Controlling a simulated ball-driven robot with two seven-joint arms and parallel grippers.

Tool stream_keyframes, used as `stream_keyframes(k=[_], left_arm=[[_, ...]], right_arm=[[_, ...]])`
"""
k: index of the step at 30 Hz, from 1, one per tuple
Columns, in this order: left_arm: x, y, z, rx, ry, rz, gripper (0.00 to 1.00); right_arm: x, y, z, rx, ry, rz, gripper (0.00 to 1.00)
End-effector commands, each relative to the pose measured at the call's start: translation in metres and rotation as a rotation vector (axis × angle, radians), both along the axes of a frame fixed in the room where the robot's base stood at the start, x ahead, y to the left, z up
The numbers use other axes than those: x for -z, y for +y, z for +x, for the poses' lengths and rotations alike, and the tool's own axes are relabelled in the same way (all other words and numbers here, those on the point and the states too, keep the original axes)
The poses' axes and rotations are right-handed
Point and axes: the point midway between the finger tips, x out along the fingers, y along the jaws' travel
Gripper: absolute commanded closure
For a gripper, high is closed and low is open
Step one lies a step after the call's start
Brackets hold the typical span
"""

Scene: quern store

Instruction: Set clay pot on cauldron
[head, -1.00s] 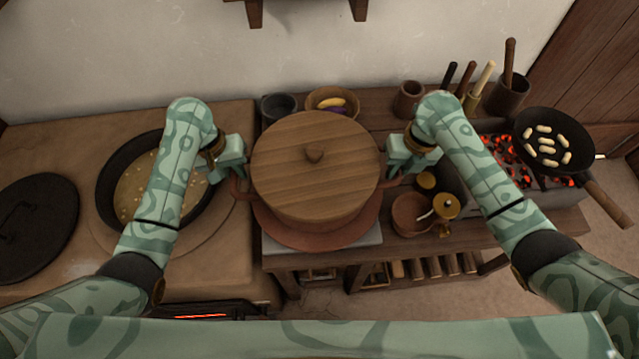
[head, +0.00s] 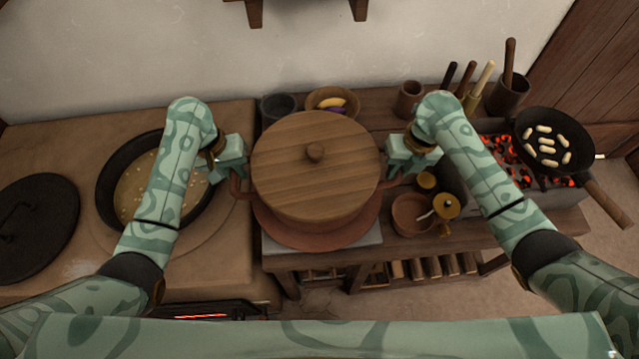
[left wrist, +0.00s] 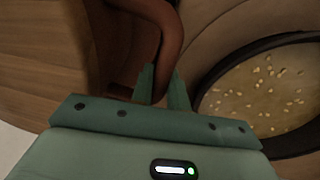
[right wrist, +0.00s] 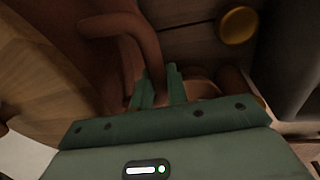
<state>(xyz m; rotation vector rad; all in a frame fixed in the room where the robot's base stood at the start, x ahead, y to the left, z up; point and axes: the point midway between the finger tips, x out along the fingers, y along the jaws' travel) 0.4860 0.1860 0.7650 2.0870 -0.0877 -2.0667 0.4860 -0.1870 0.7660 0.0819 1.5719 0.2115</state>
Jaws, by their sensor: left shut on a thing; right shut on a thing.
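The clay pot (head: 308,238) is reddish brown, with two loop handles and a round wooden lid (head: 290,180) with a knob. It is upright at the middle of the head view, over a pale slab (head: 372,244). I cannot tell whether it touches the slab. My left gripper (head: 234,178) is shut on its left handle, seen in the left wrist view (left wrist: 171,40). My right gripper (head: 391,172) is shut on its right handle, seen in the right wrist view (right wrist: 145,35). The cauldron (head: 104,187), dark-rimmed with pale bits in its contents, is set in the stove at left, partly behind my left arm.
A black round lid (head: 38,225) lies left on the clay stove (head: 75,150). Bowls (head: 410,214), a brass pot (head: 446,206) and utensils stand right of the clay pot. A frying pan (head: 573,133) is over glowing coals (head: 497,151) at right.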

Motion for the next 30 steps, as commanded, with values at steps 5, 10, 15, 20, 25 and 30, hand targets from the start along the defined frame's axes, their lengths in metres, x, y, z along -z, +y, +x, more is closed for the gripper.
stream_keyframes(k=[5,10,15,20,25,30], left_arm=[[-0.001,-0.001,0.001,0.0,-0.002,-0.004,1.0],[-0.001,-0.001,0.001,-0.001,-0.003,-0.004,1.0],[-0.003,-0.002,0.002,0.0,-0.007,-0.005,1.0],[-0.006,-0.002,0.002,0.0,-0.009,-0.005,1.0],[-0.019,-0.001,0.002,-0.001,-0.016,-0.004,1.0],[-0.044,-0.001,0.004,0.0,-0.03,-0.004,1.0]], right_arm=[[-0.001,0.0,0.0,0.0,-0.001,0.0,1.0],[-0.001,0.0,0.001,0.0,-0.002,0.0,1.0],[-0.002,0.0,0.002,0.001,-0.005,0.002,1.0],[-0.006,0.0,0.001,0.0,-0.007,0.003,1.0],[-0.019,0.001,0.002,0.001,-0.014,0.002,1.0],[-0.043,0.001,0.003,0.0,-0.027,0.003,1.0]])
